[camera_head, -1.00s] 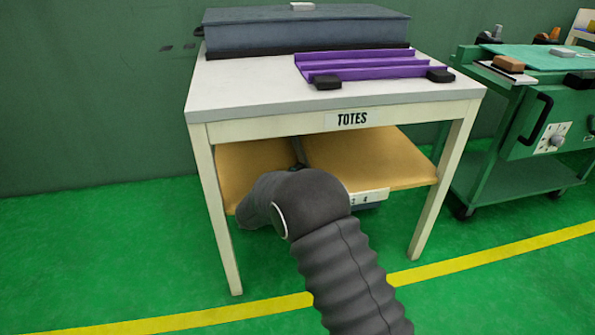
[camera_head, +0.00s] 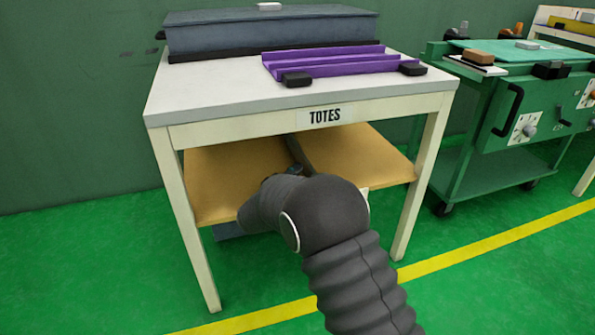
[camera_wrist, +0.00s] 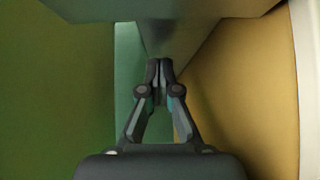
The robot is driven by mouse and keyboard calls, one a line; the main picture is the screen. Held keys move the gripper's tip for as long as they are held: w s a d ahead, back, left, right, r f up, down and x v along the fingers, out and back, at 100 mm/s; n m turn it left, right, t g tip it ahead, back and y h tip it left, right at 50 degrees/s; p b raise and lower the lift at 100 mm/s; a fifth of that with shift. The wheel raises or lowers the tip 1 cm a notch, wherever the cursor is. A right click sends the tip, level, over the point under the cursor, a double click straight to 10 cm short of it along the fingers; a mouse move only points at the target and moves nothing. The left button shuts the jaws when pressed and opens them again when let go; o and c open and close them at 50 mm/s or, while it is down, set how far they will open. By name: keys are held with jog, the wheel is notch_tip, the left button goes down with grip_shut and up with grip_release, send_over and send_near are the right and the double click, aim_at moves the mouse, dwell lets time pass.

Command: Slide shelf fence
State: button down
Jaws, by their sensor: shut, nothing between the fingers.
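The shelf fence (camera_head: 298,156) is a dark upright strip running front to back on the tan lower shelf (camera_head: 225,180) of the table labelled TOTES. My arm hides its near end in the head view. In the wrist view, my gripper (camera_wrist: 158,66) is shut and empty, its fingertips together. A grey-green surface (camera_wrist: 178,35) narrows down to the fingertips; I cannot tell whether it is the fence or whether they touch it. The tan shelf (camera_wrist: 235,85) lies to the right of the fingers. My gripper is hidden behind my wrist in the head view.
The white table (camera_head: 215,95) carries a grey lidded box (camera_head: 270,35) and a purple channelled tray (camera_head: 325,65). A green cart (camera_head: 500,110) stands to the right. A white table leg (camera_head: 185,220) stands at the front left. A yellow line (camera_head: 440,262) crosses the floor.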

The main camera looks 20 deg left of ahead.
jog(key=s+a, duration=0.3)
jog(key=shift+s+a, duration=0.15)
jog(key=shift+s, duration=0.15)
jog(key=s, duration=0.8)
jog(key=shift+s+a, duration=0.2)
jog(key=shift+s, duration=0.2)
